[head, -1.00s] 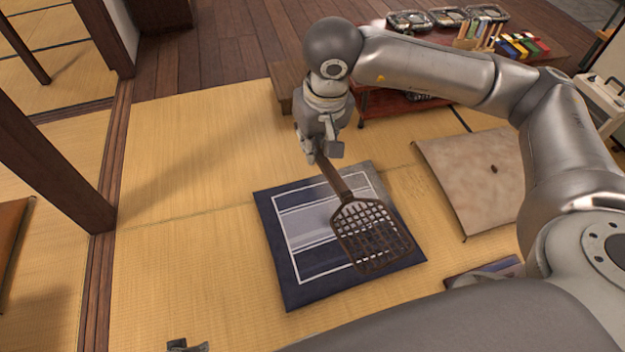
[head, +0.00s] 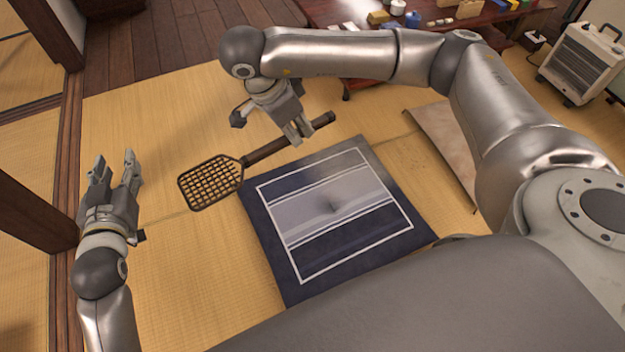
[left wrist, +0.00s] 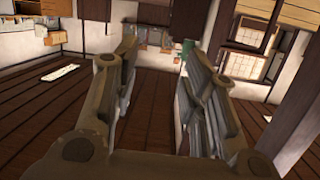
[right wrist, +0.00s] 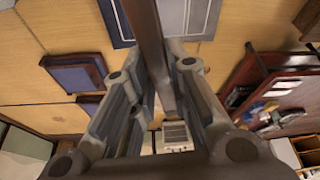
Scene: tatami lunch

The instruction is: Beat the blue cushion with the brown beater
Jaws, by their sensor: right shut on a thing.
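The blue cushion (head: 345,262) lies flat on the tatami in the middle of the head view, with a white frame line, grey bands and a small dark dent. My right gripper (head: 298,138) is shut on the handle of the brown beater (head: 212,183), beyond the cushion's far edge. The beater's lattice head points left, beside the cushion's far left corner, and looks raised off the mat. In the right wrist view the brown handle (right wrist: 150,45) runs between the fingers. My left gripper (head: 114,165) is open and empty at the left, pointing away from me.
A beige cushion (head: 440,135) lies to the right, partly hidden by my right arm. A low red-brown table (head: 345,12) with small items stands at the back, and a white heater (head: 585,60) at the back right. A dark wooden post (head: 35,200) stands at far left.

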